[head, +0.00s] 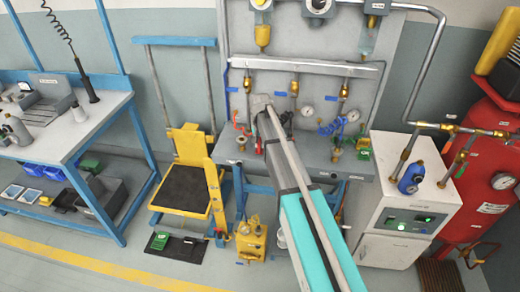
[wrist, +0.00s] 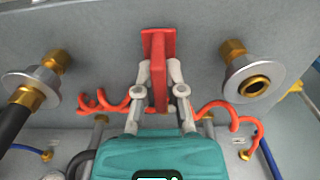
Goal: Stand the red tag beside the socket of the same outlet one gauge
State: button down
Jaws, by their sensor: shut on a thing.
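The red tag (wrist: 158,45) stands upright between the fingers of my gripper (wrist: 159,78) in the wrist view. My gripper is shut on its narrow stem, and its wider plate is near the grey panel; I cannot tell whether it touches. A brass socket with a pale flange (wrist: 250,82) is to the right of the tag. Another flanged fitting (wrist: 35,84), with a black hose, is to the left. In the head view my gripper (head: 262,106) is at the bench panel and hides part of it. The tag cannot be made out there. Gauges (head: 307,111) show on the panel.
Red coiled hose (wrist: 112,103) lies behind my gripper, with more to its right (wrist: 232,116). A blue coiled hose (head: 332,127) hangs right of my arm. A yellow chair-like frame (head: 190,145) stands left of the bench, and a white cabinet (head: 405,200) stands right.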

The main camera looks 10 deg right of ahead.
aim_at(260, 140)
jog(key=shift+f, duration=0.5)
jog(key=shift+f+b, duration=0.15)
jog(key=shift+b, duration=0.25)
jog(key=c, duration=0.7)
grip_release()
jog(key=shift+c, duration=0.2)
jog(key=shift+r+p, duration=0.25)
jog(key=shift+p, duration=0.05)
notch_tip(260, 140, up, 12)
jog(key=p, duration=1.2)
jog(key=s+d+n, duration=0.1)
jog(key=s+d, duration=0.1)
jog(key=s, duration=1.2)
jog(key=s+d+n, duration=0.2)
jog(key=s+d, duration=0.1)
jog(key=s, duration=1.1)
jog(key=shift+n, duration=0.3)
